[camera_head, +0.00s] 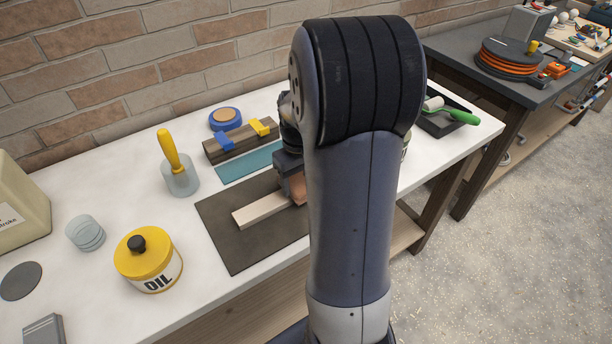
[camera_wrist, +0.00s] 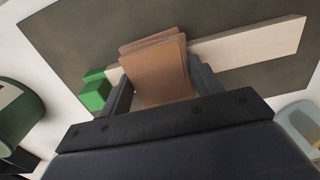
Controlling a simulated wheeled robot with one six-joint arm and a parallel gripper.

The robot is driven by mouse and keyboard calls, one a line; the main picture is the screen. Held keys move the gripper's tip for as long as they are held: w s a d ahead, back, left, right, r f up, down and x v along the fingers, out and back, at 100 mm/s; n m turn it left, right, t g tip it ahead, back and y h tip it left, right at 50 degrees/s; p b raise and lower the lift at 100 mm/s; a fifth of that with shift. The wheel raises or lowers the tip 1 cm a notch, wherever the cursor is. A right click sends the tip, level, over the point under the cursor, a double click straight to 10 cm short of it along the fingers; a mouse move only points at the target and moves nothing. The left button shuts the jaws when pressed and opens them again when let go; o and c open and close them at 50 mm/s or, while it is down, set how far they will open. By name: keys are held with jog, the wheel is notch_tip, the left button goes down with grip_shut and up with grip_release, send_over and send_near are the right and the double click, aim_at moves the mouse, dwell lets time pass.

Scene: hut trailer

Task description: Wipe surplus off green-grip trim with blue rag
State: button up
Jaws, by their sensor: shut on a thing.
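The trim is a pale flat strip (camera_head: 262,210) lying on a dark mat (camera_head: 226,232); it also shows in the wrist view (camera_wrist: 250,45). A green grip block (camera_wrist: 95,92) is in line with its other end in the wrist view; my arm hides it in the head view. My gripper (camera_wrist: 160,82) is shut on a folded orange-brown rag (camera_wrist: 155,65), which is not blue. The rag overlaps the strip near the green end; I cannot tell whether it touches. In the head view the rag (camera_head: 298,188) is partly behind my arm.
A teal flat piece (camera_head: 250,162) and a wooden block with blue and yellow clamps (camera_head: 213,152) lie behind the mat. A yellow-handled brush in a jar (camera_head: 180,179) and an oil tin (camera_head: 150,262) stand left. A green roller (camera_head: 458,115) lies in a tray right.

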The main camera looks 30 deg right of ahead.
aim_at(248, 217)
jog(key=shift+a+f, duration=0.2)
jog(key=shift+a, duration=1.25)
jog(key=shift+a+r, duration=0.2)
jog(key=shift+a, duration=2.6)
jog(key=shift+a+f, duration=0.2)
jog(key=shift+a, duration=2.7)
jog(key=shift+a+r, duration=0.1)
jog(key=shift+w, duration=0.55)
jog(key=shift+s, duration=1.2)
jog(key=shift+w+p, duration=0.3)
jog(key=shift+w, duration=0.9)
jog(key=shift+s+r, duration=0.1)
jog(key=shift+s, duration=0.5)
jog(key=shift+r, duration=0.1)
